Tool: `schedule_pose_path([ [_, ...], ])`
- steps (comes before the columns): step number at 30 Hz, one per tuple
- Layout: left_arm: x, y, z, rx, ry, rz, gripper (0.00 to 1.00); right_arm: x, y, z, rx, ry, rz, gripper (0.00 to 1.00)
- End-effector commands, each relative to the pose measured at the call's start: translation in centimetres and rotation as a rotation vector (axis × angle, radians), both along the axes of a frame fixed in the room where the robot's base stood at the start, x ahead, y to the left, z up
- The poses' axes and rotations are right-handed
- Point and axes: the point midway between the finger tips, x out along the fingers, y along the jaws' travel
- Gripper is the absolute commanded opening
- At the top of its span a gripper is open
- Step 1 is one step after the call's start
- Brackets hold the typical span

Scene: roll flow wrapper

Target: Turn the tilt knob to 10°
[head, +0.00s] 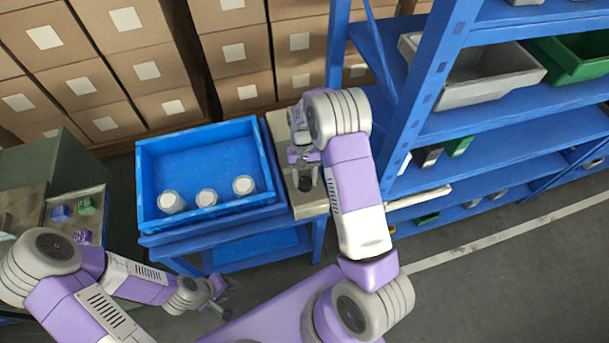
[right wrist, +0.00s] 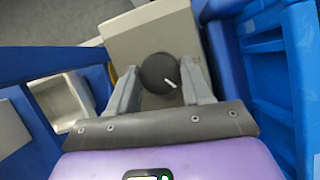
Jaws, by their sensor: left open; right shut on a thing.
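The tilt knob (right wrist: 158,72) is dark and round with a white pointer mark, which points to the lower right in the right wrist view. It sits on a beige machine panel (right wrist: 140,40). My right gripper (right wrist: 160,85) is shut on the knob, with one finger on each side of it. In the head view my right gripper (head: 304,172) is over the beige machine (head: 311,205), and the wrist and arm hide part of it. I cannot make out any degree scale. My left gripper (head: 222,299) is open and empty, low at the left, away from the machine.
A blue tray (head: 205,130) with 3 white-topped cylinders (head: 206,197) stands left of the machine. A blue shelf rack (head: 447,70) with grey and green bins stands close on the right. Stacked cartons (head: 150,60) line the back.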

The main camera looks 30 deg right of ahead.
Motion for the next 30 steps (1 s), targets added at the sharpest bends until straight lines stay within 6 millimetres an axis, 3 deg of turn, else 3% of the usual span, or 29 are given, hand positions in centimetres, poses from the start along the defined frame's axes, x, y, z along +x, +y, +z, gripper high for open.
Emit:
schedule_pose_path([
  [15,0.0,0.0,1.5,0.000,0.000,0.000,0.43,-0.1,-0.3,0.1,0.000,-0.002,-0.446,0.19],
  [30,0.0,0.0,2.0,0.000,0.000,0.000,0.43,-0.2,-0.3,0.0,-0.001,-0.004,-0.624,0.19],
])
